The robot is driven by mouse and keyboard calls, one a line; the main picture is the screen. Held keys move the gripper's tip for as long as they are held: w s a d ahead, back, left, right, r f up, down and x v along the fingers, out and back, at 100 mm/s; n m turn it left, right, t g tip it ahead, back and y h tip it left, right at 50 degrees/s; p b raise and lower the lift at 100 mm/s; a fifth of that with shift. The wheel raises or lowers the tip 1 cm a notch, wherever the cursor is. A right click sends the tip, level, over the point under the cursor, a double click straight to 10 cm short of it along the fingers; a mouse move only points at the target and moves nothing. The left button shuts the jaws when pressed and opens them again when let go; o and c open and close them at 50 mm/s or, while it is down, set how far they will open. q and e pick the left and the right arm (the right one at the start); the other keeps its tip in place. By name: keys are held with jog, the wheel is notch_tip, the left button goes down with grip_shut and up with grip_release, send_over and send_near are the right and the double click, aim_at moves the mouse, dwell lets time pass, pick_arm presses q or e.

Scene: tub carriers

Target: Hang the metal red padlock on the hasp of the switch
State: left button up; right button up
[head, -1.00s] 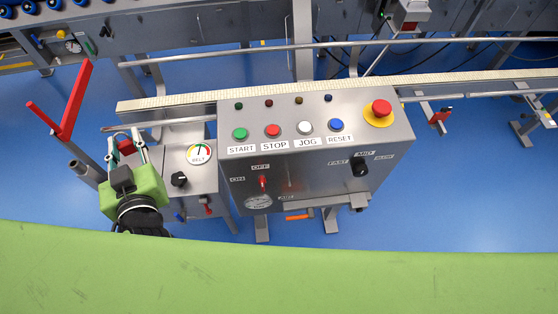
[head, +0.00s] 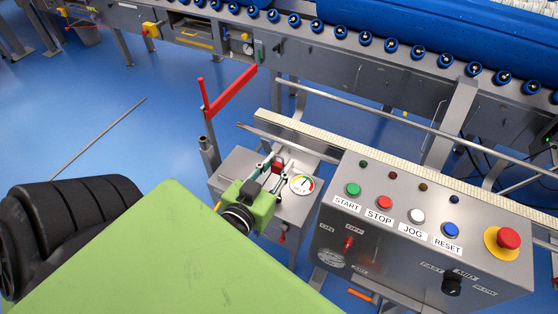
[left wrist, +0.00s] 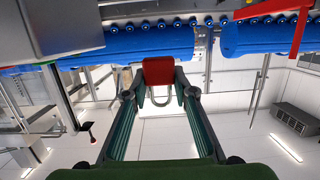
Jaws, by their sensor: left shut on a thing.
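My left gripper (head: 273,170) is shut on the red padlock (left wrist: 158,76). In the left wrist view the padlock sits between the two fingertips (left wrist: 158,86), and its silver shackle (left wrist: 160,99) points back toward the palm. In the head view only a small red part of the padlock (head: 278,166) shows. The gripper appears over the belt box (head: 240,163), left of its dial. A red toggle switch (head: 348,243) is on the large control panel. Another red switch (head: 283,237) is low on the belt box. I cannot make out a hasp. My right gripper is out of view.
The control panel (head: 390,265) with several buttons stands right of the belt box. A red bent bar (head: 232,92) on a post rises behind my gripper. A rail (head: 370,165) runs behind the panel.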

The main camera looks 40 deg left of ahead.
pick_arm(q)
jog(key=w+d+m+g+h, duration=0.1)
jog(key=d+m+h, duration=0.6)
jog(key=h, duration=0.3)
jog(key=shift+w+f+m, duration=0.25)
jog(key=shift+m, duration=0.05)
